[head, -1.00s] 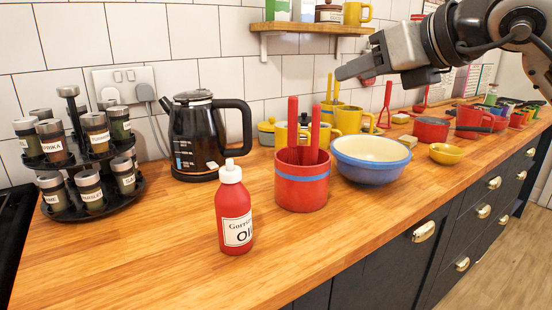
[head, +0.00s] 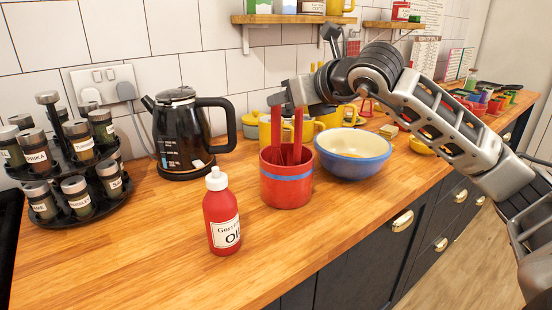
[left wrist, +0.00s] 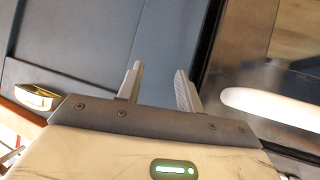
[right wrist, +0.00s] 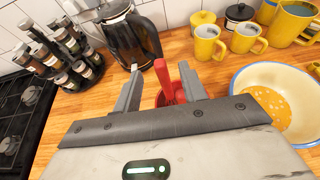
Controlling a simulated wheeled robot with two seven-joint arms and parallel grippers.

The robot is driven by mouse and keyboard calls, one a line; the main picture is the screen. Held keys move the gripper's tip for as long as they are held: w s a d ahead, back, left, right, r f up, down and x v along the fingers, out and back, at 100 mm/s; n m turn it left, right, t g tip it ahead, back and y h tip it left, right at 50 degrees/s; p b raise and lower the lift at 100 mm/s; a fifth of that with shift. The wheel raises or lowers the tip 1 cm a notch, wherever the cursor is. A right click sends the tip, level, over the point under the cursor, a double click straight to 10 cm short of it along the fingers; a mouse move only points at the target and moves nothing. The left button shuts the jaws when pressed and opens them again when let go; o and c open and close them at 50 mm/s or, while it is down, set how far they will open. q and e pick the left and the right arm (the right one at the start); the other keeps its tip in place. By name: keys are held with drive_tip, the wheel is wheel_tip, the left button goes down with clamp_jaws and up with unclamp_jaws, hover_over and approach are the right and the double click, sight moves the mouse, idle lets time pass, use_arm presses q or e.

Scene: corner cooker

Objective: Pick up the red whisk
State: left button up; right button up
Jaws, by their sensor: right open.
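Two upright red handles (head: 298,130) stick out of a red pot (head: 287,190) with a blue band. Their lower ends are hidden inside, so I cannot tell which one is the whisk. My right gripper (head: 284,93) is open at the upper part of these handles. Neither is visibly clamped. My left gripper (left wrist: 158,82) is open and empty in front of a dark cabinet door.
A red oil bottle (head: 221,212) stands in front of the pot, left of it. A blue and cream bowl (head: 352,165) is close on the right. A kettle (head: 180,140) and yellow mugs (head: 264,130) stand behind. The front left counter is clear.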

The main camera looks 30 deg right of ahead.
drive_tip(key=shift+x, duration=1.15)
clamp_jaws()
use_arm(q)
drive_tip(key=shift+s+f, duration=0.15)
use_arm(e)
drive_tip(key=shift+r, duration=0.1)
